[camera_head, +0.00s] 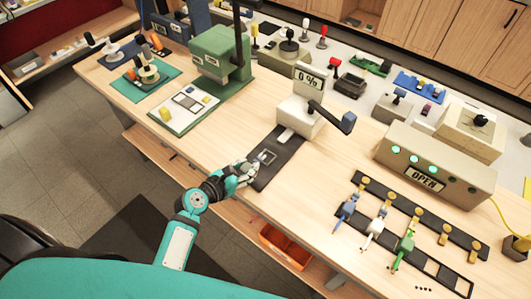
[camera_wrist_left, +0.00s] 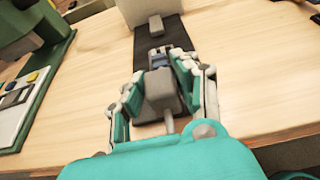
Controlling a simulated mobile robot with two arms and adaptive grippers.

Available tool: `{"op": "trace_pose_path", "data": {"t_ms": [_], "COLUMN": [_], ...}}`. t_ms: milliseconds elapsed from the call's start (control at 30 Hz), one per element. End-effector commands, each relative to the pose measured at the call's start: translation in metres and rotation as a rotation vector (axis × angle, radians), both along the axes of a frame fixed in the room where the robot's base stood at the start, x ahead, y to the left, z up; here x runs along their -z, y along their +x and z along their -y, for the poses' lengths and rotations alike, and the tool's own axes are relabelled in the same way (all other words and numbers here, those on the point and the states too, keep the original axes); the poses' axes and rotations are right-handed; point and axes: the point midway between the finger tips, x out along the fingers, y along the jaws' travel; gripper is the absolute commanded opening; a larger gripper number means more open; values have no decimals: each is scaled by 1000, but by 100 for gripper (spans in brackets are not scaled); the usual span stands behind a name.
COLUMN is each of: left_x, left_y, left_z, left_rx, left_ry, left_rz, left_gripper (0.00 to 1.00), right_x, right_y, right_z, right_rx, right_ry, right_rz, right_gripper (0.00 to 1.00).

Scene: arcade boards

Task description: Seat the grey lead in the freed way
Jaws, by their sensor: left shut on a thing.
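My left gripper (camera_head: 247,173) is at the near end of a dark mat (camera_head: 285,162) in front of the white lever device. In the left wrist view, the fingers of my left gripper (camera_wrist_left: 160,80) are closed around a grey block with a thin grey stem, which looks like the grey lead (camera_wrist_left: 161,90). The dark strip rack (camera_head: 420,259) at the right holds a blue lead (camera_head: 346,211), a white lead (camera_head: 375,231) and a green lead (camera_head: 403,248). Two square ways at its right end look empty. My right gripper is not in view.
The white lever device (camera_head: 297,116) reads "0 %". A beige box (camera_head: 437,160) reads "OPEN" with green lamps lit. A strip of gold posts (camera_head: 419,216) runs behind the leads. A green press (camera_head: 220,62) and a white panel (camera_head: 184,108) stand left. Bare wood lies between mat and rack.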

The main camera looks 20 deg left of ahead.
Motion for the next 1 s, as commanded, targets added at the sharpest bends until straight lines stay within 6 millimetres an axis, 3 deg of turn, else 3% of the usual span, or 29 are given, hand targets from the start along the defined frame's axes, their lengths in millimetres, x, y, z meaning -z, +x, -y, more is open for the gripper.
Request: {"op": "trace_pose_path", "data": {"t_ms": [700, 1000], "left_x": [0, -1], "left_y": [-54, -59], "left_z": [-20, -22], "left_rx": [0, 0], "left_ry": [1, 1], "left_rz": [-1, 1], "left_gripper": [0, 0], "right_x": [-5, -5], "right_y": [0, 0], "right_z": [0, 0], "right_rx": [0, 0], "right_ry": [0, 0], "right_rz": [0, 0], "right_gripper": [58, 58]}}
